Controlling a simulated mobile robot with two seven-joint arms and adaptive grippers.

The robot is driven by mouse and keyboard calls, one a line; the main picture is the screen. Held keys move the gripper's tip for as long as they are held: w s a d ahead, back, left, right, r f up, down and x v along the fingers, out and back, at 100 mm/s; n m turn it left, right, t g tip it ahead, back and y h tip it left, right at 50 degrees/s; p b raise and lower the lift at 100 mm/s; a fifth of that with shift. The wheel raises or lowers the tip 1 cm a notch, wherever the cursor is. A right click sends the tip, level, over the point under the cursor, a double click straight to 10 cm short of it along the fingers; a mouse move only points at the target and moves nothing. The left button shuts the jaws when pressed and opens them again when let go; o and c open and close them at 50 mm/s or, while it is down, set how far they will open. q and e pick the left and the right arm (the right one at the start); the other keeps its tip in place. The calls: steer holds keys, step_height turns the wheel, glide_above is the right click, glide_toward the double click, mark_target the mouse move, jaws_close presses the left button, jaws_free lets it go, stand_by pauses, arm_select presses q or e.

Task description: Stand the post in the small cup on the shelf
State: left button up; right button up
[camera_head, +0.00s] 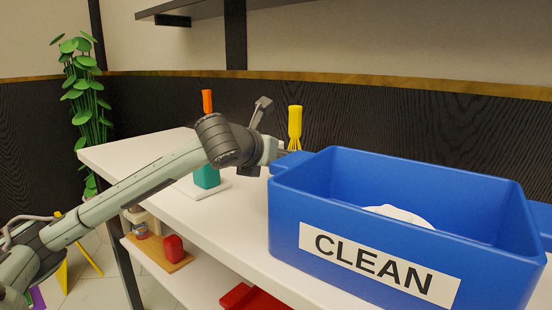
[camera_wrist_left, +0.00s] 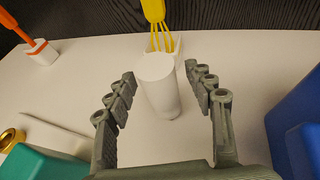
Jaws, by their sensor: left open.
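A plain white cylinder (camera_wrist_left: 160,85), which may be the post, stands on the white tabletop in the left wrist view. My left gripper (camera_wrist_left: 160,74) is open, with one finger on each side of the cylinder and gaps showing between. In the head view my left gripper (camera_head: 279,152) is beyond the blue crate's left end, and the cylinder is hidden. On the lower shelf, a wooden board (camera_head: 185,263) bears a red cylinder (camera_head: 173,249) and a small pale item (camera_head: 139,227); I cannot tell whether that item is the small cup. My right gripper is out of view.
A blue crate (camera_head: 284,219) marked CLEAN stands close on the right. A yellow whisk (camera_wrist_left: 153,11) stands just behind the cylinder. An orange-handled tool (camera_wrist_left: 30,36), a gold ring (camera_wrist_left: 10,139) and a teal object (camera_wrist_left: 45,164) are to the left.

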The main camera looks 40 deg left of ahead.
arm_select(q)
steer(key=shift+d, duration=0.1)
steer(key=shift+c, duration=0.4)
jaws_close()
steer(key=shift+r, duration=0.15)
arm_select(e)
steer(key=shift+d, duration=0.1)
